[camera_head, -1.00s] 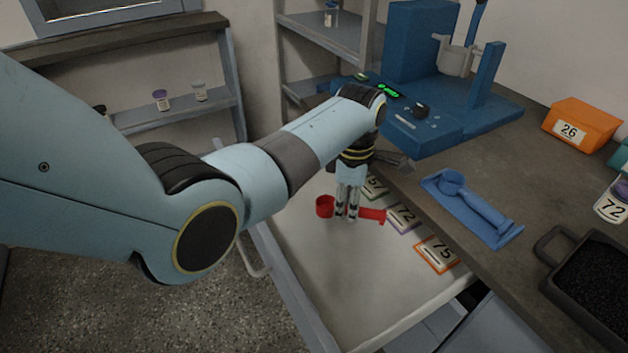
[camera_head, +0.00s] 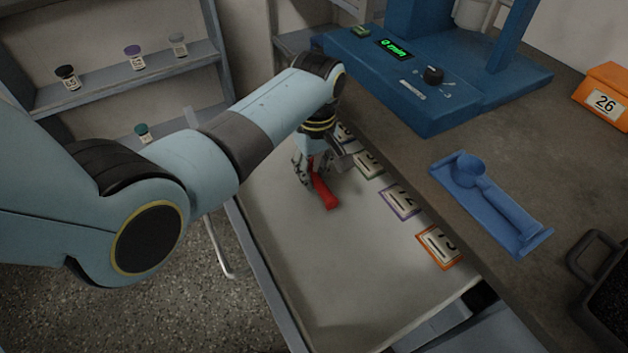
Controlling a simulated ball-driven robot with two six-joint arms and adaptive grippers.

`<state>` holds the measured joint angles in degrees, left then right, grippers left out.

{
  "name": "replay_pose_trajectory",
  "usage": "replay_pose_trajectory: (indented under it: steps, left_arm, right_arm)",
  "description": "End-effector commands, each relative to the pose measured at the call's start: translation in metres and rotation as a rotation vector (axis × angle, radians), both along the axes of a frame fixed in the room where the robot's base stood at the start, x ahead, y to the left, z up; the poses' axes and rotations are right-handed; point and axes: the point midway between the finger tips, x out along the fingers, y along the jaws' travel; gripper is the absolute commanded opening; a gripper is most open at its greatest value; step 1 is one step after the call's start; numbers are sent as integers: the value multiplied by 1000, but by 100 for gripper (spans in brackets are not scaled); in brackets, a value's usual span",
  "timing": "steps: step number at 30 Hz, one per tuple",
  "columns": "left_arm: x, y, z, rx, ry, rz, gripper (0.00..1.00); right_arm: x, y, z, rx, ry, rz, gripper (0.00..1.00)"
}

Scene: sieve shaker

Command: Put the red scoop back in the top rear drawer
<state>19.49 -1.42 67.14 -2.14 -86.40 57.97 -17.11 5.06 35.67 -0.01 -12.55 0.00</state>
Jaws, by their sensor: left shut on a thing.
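The red scoop (camera_head: 325,193) is at the upper part of the open drawer (camera_head: 331,281), its handle pointing toward the front of the picture. My left gripper (camera_head: 308,177) is shut on the red scoop, with the fingers pointing down. The fingers hide part of the scoop, and its bowl is mostly hidden. I cannot tell whether the scoop touches the drawer floor. My right gripper is not in view.
The drawer's front half is bare.

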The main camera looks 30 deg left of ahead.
Motion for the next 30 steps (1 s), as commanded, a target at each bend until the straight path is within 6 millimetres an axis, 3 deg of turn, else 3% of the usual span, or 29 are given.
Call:
replay_pose_trajectory:
  steps: [4,15,16,21,30]
  left_arm:
    - [0,0,-25,0,1,1,0]
    - [0,0,-28,1,1,1,0]
    - [0,0,-29,0,0,1,22]
    - [0,0,-28,0,0,1,44]
    - [0,0,-26,0,0,1,44]
  right_arm:
    - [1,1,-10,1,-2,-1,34]
    - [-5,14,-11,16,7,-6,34]
    - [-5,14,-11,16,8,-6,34]
    - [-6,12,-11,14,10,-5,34]
    - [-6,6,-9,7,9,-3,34]
